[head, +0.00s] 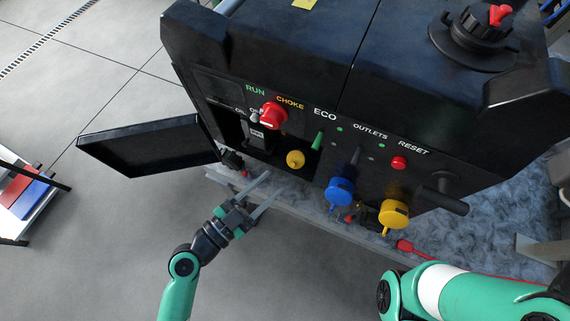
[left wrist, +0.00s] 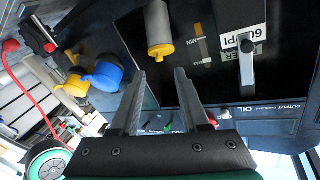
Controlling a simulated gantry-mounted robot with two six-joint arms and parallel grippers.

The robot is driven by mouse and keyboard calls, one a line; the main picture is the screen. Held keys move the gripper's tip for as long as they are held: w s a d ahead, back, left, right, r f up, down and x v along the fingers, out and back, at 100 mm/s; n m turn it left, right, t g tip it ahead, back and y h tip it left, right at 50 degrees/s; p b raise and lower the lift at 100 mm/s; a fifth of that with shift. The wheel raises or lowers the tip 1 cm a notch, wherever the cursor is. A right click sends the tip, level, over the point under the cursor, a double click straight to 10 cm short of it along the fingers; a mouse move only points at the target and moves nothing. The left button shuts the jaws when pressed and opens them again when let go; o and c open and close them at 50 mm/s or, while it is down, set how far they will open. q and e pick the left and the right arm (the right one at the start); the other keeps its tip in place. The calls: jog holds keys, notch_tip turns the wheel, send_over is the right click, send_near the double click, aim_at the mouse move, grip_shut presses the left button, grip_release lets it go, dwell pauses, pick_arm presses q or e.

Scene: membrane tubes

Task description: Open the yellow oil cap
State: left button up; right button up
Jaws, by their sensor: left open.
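The yellow oil cap (head: 295,159) is on the front of the black generator (head: 270,60), in the recess beside the open door. In the left wrist view the cap (left wrist: 160,49) shows as a yellow end on a grey cylinder, next to a level gauge, just beyond the fingertips. My left gripper (head: 267,187) is open, with nothing between its fingers, below and left of the cap and apart from it. Its two fingers (left wrist: 158,78) also show in the left wrist view. My right arm comes in at the lower right; its gripper is out of view.
The open black door (head: 150,147) stands out to the left of the recess. A red choke knob (head: 272,115) and a green lever (head: 318,140) are near the cap. A blue cap (head: 340,191) and a larger yellow cap (head: 394,214) stick out further right.

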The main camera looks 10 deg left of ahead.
aim_at(292, 165)
pick_arm(q)
jog(key=x, duration=0.6)
grip_shut()
